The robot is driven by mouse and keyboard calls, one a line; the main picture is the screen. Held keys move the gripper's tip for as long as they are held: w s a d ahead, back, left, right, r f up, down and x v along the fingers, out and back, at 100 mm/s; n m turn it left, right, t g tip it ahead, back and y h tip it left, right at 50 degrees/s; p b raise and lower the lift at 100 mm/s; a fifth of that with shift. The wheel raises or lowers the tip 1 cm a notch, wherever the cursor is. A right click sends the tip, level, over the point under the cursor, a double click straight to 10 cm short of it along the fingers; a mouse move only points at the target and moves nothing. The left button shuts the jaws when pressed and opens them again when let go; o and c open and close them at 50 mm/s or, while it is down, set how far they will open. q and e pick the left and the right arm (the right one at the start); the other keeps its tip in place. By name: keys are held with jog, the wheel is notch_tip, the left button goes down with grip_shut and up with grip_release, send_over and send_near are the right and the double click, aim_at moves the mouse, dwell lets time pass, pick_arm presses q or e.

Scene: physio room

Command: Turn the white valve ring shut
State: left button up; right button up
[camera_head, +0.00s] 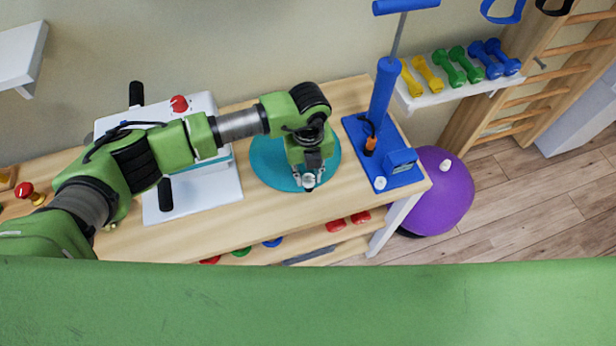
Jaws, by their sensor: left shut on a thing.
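A round teal cushion (262,160) lies flat on the wooden bench. My left gripper (308,186) points down over the cushion's front right edge. Its fingers are shut on a small white piece between the tips, which looks like the white valve ring (308,179). The fingers hide most of the ring, so its turn position cannot be made out. My right gripper is not in view.
Right of the cushion, a blue stand (408,178) with an upright blue cylinder (383,92) stands close to my gripper. A white device (200,192) sits to the left, under my arm. A purple ball (440,200) rests beyond the bench's right end.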

aim_at(309, 180)
pick_arm(q)
jog(key=m+b, duration=0.3)
jog(key=shift+w+f, duration=0.1)
jog(key=shift+f, duration=0.05)
jog(key=shift+d+r+m+b, duration=0.1)
jog(key=shift+r+m+b, duration=0.1)
jog(key=shift+m+b, duration=0.65)
jog(key=o, duration=1.1)
jog(key=shift+c, duration=0.2)
notch_tip(309, 180, up, 12)
